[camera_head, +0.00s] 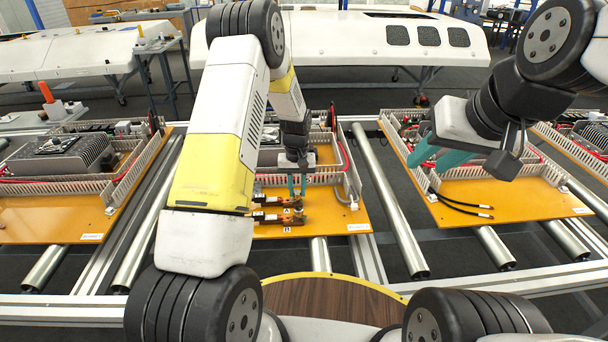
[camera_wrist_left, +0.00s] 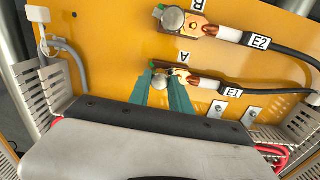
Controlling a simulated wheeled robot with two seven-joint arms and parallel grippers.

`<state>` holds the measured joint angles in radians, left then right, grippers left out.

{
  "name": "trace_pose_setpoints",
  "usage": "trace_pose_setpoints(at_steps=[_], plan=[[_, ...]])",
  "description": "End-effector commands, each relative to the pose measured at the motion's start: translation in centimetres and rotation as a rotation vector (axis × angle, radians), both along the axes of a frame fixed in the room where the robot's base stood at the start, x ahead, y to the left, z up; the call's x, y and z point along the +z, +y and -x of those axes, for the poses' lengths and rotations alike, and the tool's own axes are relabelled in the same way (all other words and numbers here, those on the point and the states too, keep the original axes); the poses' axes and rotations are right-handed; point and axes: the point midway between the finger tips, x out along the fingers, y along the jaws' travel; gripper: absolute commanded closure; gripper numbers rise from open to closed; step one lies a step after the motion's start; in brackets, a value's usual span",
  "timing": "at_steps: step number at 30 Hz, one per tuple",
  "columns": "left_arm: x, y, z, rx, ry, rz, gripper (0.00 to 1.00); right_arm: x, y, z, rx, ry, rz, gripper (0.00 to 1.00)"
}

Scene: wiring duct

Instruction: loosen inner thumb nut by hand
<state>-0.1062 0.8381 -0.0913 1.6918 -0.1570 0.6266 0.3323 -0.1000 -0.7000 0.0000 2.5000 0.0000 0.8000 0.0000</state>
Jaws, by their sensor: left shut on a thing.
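The orange board (camera_head: 340,215) in front of me carries two terminals marked A and B. In the left wrist view a round silver thumb nut (camera_wrist_left: 160,83) sits at terminal A, by the copper lug (camera_wrist_left: 203,83) of cable E1 (camera_wrist_left: 260,92). My left gripper (camera_wrist_left: 163,76) is shut on this nut, with a teal finger on each side. It also shows in the head view (camera_head: 297,193), pointing down at the board. The other thumb nut (camera_wrist_left: 173,19) sits at terminal B, by the lug of cable E2. My right gripper (camera_head: 424,168) is open and empty above the board on the right.
Slotted grey duct walls (camera_wrist_left: 42,100) stand around the work area, close to my left gripper. Red wires (camera_wrist_left: 275,152) run beside them. Metal rollers (camera_head: 390,205) separate the boards. Another board (camera_head: 95,215) with a grey finned unit lies at the left.

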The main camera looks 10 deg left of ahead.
Motion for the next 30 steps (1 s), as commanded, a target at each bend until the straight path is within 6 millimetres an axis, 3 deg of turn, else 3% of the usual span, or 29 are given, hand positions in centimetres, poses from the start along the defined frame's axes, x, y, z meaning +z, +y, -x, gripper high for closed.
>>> trace_pose_setpoints(at_steps=[5,15,19,25,26,28,30], plan=[[-0.03,0.02,0.02,0.153,0.000,-0.003,1.00,0.00,0.00,0.00,0.000,0.000,0.000,0.64],[-0.07,-0.01,0.00,0.842,0.000,-0.004,1.00,0.00,0.00,0.00,0.000,0.000,0.000,0.64],[-0.10,0.04,0.00,0.948,0.001,-0.003,1.00,0.00,0.00,0.00,0.000,0.000,0.000,0.64],[-0.14,0.04,0.03,0.955,0.001,-0.002,1.00,0.00,0.00,0.00,0.000,0.000,0.000,0.64],[-0.14,0.04,0.03,0.954,0.002,-0.003,0.74,0.00,0.00,0.00,0.000,0.000,0.000,0.64],[-0.15,0.05,0.03,0.953,0.002,-0.003,0.60,0.00,0.00,0.00,0.000,0.000,0.000,0.64],[-0.12,0.02,0.01,0.953,0.001,-0.002,0.58,0.00,0.00,0.00,0.000,0.000,0.000,0.64]])
